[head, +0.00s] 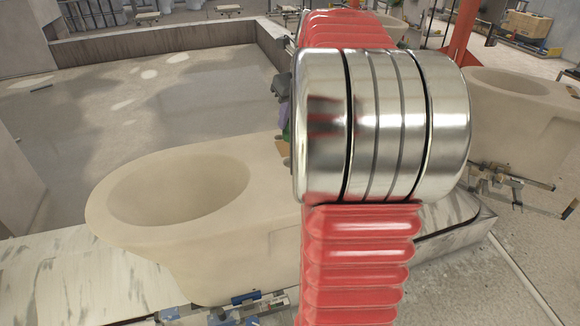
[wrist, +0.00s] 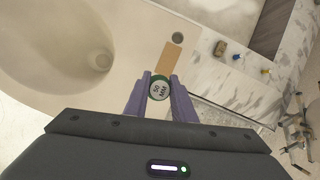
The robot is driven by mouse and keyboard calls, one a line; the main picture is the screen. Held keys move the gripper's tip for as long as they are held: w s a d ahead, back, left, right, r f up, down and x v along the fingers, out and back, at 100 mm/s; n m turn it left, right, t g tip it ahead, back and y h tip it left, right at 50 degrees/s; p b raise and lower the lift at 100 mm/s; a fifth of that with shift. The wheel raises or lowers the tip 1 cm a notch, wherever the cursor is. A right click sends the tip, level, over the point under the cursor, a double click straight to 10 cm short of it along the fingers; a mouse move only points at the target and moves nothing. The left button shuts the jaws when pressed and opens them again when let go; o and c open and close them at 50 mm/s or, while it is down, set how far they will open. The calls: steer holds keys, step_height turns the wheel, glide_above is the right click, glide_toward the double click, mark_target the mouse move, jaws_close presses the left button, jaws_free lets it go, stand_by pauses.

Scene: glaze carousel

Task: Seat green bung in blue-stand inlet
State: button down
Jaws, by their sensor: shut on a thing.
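The green bung (wrist: 159,88), with a white "50 MM" face, sits between the purple fingers of my gripper (wrist: 159,92) in the wrist view. My gripper is shut on it, above the deck of a beige basin (wrist: 120,92). A dark round hole (wrist: 178,37), which looks like the inlet, is in that deck, ahead of the bung and slightly right; the bung is apart from it. In the head view the near basin (head: 105,215) has blue parts of a stand (head: 246,298) below it. My arm hides most of the gripper and the hole there.
A tan rectangular plate (wrist: 173,56) lies between bung and hole. The basin's bowl (wrist: 75,50) opens to the left. A pale marble ledge (wrist: 232,85) with several small items runs along the right. Another beige basin (head: 525,120) stands at the right in the head view.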

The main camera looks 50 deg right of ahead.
steer(key=shift+s+f, duration=0.1)
steer(key=shift+f, duration=3)
steer(key=shift+f, duration=0.1)
steer(key=shift+f, duration=1.75)
steer(key=c, duration=1.5)
jaws_free()
steer(key=shift+f, duration=0.1)
